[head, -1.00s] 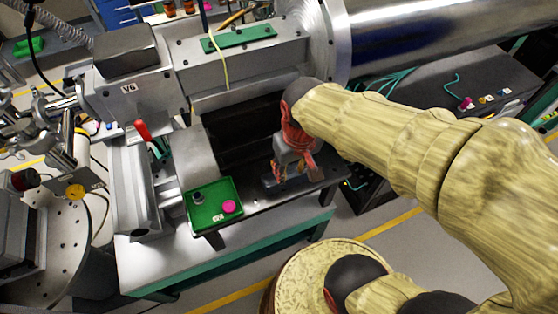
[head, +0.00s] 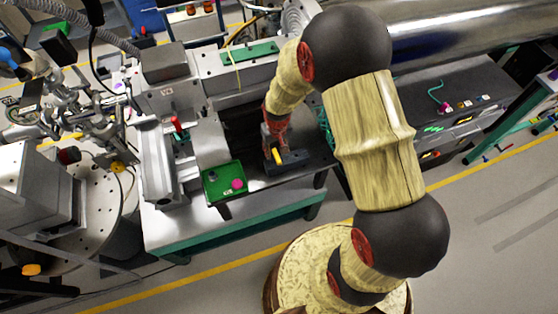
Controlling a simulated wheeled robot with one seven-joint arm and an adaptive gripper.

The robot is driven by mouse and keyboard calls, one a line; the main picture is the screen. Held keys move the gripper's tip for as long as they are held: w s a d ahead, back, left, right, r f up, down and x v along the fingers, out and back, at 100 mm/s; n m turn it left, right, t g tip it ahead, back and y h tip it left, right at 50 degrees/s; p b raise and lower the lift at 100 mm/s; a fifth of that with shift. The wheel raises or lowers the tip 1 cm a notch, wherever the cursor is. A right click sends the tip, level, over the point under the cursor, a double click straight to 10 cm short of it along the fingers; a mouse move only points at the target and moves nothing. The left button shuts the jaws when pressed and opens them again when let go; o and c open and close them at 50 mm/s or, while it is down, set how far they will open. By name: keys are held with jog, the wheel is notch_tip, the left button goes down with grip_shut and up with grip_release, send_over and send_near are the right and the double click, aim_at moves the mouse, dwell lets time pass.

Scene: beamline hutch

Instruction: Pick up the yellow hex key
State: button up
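A small yellow piece (head: 278,156), likely the yellow hex key, shows in the head view at my gripper, above a dark block (head: 293,162) on the dark shelf at the bench's front right. It is too small to make out its shape. My gripper (head: 272,154) points down right beside it, its fingers partly overlapping it in the picture. I cannot tell whether the fingers are open or touch the yellow piece.
A green tray (head: 212,192) with a pink round piece (head: 237,184) and a grey knob sits left of my gripper. A red-handled tool (head: 177,123) stands farther left. A grey housing and metal pipe (head: 460,42) lie behind. The floor in front is open.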

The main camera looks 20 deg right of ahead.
aim_at(277, 156)
jog(key=shift+w+f, duration=0.2)
jog(key=shift+f, duration=0.15)
jog(key=shift+w+f, duration=0.25)
jog(key=shift+f, duration=0.65)
jog(key=shift+w+d+f, duration=0.1)
jog(key=shift+d+f, duration=0.15)
jog(key=shift+f, duration=1.15)
jog(key=shift+w+d+f, duration=0.1)
jog(key=shift+d+f, duration=0.1)
jog(key=shift+f, duration=1.15)
jog(key=shift+c, duration=1.2)
grip_shut()
